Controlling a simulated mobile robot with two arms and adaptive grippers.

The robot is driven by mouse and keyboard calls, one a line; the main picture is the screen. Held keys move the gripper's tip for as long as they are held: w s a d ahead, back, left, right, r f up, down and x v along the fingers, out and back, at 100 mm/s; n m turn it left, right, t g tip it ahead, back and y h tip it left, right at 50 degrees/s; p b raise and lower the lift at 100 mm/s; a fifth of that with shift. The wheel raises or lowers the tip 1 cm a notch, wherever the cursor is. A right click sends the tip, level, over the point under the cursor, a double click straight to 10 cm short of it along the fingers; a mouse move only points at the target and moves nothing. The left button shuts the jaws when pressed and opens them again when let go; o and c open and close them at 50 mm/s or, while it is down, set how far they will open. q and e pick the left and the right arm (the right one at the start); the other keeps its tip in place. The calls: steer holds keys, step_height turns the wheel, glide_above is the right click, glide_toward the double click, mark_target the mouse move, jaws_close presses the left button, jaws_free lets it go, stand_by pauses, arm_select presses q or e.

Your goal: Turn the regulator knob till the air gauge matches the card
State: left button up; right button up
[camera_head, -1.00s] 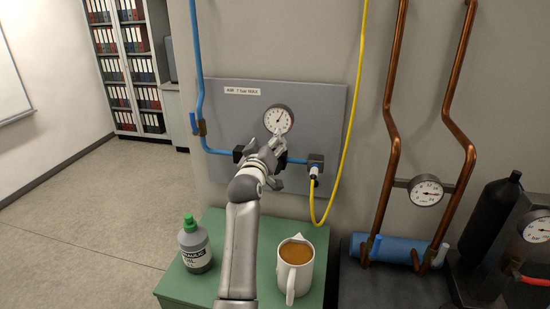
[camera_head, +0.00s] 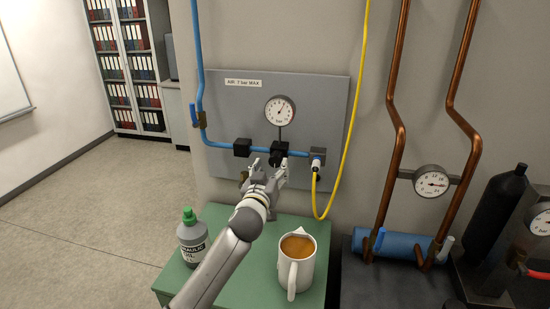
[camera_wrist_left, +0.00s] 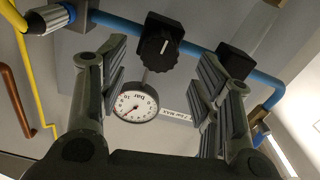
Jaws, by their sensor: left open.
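The black regulator knob (camera_head: 279,156) is on the blue air pipe, below the round white air gauge (camera_head: 280,110). The gauge needle points up, slightly right, in the head view; I cannot read its value. My left gripper (camera_head: 266,170) is open and empty, below and in front of the knob. The gauge (camera_wrist_left: 135,107) shows there upside down. I cannot make out a card with a target reading. My right gripper is not in view.
A mug of brown drink (camera_head: 297,263) and a bottle with a green cap (camera_head: 192,241) stand on the green cabinet (camera_head: 258,288) below. A yellow hose (camera_head: 350,130) hangs right of the grey panel (camera_head: 230,110). Copper pipes with another gauge (camera_head: 431,181) are further right.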

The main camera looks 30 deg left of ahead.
mark_target(275, 162)
arm_select(q)
steer(key=shift+p+x, duration=0.65)
steer(key=shift+x, duration=1.9)
steer(key=c, duration=1)
